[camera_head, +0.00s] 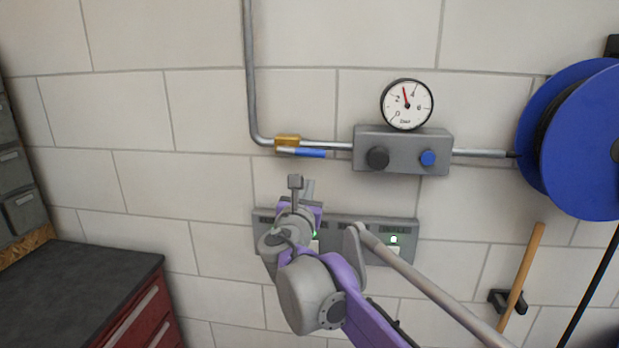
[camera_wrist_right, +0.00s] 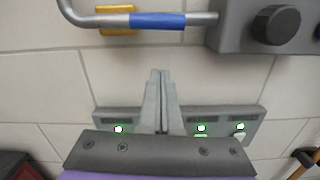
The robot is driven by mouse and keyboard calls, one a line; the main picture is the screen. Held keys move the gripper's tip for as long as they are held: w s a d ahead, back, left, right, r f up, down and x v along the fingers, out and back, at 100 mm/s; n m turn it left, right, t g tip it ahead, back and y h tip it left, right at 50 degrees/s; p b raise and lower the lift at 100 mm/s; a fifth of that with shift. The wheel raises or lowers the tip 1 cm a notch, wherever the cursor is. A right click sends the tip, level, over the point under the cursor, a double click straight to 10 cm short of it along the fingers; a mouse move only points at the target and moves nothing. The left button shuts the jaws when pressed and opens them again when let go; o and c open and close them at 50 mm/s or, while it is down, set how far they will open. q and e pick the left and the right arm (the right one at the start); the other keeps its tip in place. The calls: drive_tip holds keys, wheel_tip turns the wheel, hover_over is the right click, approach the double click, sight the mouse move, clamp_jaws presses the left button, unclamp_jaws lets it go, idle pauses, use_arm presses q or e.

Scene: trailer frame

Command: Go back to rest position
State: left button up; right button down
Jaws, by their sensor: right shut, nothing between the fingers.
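My right gripper (camera_head: 306,188) is in front of the tiled wall, at the end of my grey and purple right arm. In the right wrist view its two fingers (camera_wrist_right: 160,100) are together with nothing between them. Behind it on the wall is a grey switch panel (camera_head: 405,228) with green lights, which also shows in the right wrist view (camera_wrist_right: 220,115). The arm hides part of this panel. My left gripper is not in view.
Above the gripper are a pipe with a brass valve (camera_head: 287,140) and blue lever (camera_head: 308,153), a grey regulator box (camera_head: 400,140) and a pressure gauge (camera_head: 407,104). A blue hose reel (camera_head: 590,140) is at right. A red cabinet with dark top (camera_head: 75,285) is at lower left.

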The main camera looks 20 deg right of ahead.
drive_tip(key=v, duration=0.8)
drive_tip(key=s+d+f+m+g+y, duration=0.1)
drive_tip(key=s+d+f+m+g, duration=0.35)
drive_tip(key=s+f+m, duration=0.6)
drive_tip(key=s+d+f+m+g, duration=0.45)
drive_tip(key=f+m, duration=0.25)
drive_tip(key=f, duration=0.6)
drive_tip(key=s+a+f+m+g+y, duration=0.1)
drive_tip(key=s+a+f+m+y, duration=0.1)
drive_tip(key=s+f+m, duration=0.4)
drive_tip(key=s+a+f+m+g+y, duration=0.1)
drive_tip(key=s+a+f+m+y, duration=0.2)
drive_tip(key=s+f+m, duration=0.3)
wheel_tip(320, 180, down, 4)
drive_tip(key=shift+s+r+m+g+y+b, duration=0.1)
drive_tip(key=shift+s+m+g+y+b, duration=0.3)
drive_tip(key=shift+s+y, duration=0.3)
